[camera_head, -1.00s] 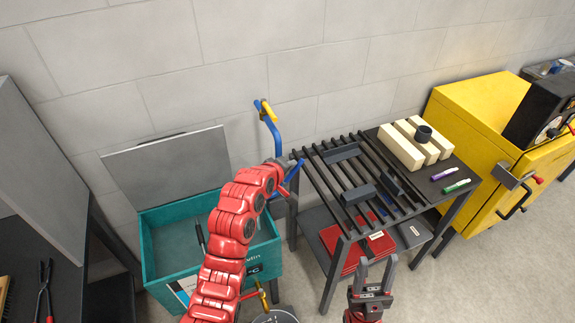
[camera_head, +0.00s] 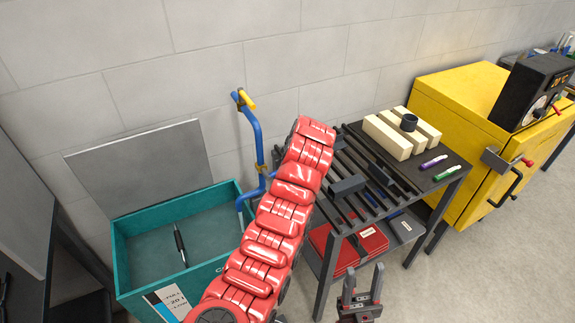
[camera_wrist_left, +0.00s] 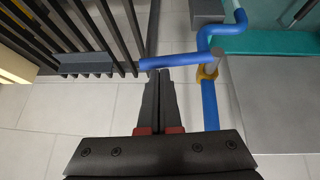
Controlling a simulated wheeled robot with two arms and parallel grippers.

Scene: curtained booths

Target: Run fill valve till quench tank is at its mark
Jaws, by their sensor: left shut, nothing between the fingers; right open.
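The teal quench tank (camera_head: 232,197) stands at left in the head view, lid raised. A dark pen-like piece (camera_head: 180,245) shows inside; I cannot make out a level or mark. A blue pipe (camera_head: 257,140) with a yellow top lever (camera_head: 246,99) rises behind it. In the left wrist view a blue bar (camera_wrist_left: 165,62) sticks out beside a yellow collar (camera_wrist_left: 207,73) on the pipe. My left gripper (camera_wrist_left: 159,75) is shut and empty, its tips just by that bar; contact is unclear. In the head view my arm hides it. My right gripper (camera_head: 363,283) is open, low before the rack.
A black slatted rack table (camera_head: 440,181) stands right of the tank, bearing pale blocks (camera_head: 385,137) and two markers (camera_head: 433,163). Red items (camera_head: 345,254) lie on its lower shelf. A yellow cabinet (camera_head: 462,100) stands further right. Floor at lower right is clear.

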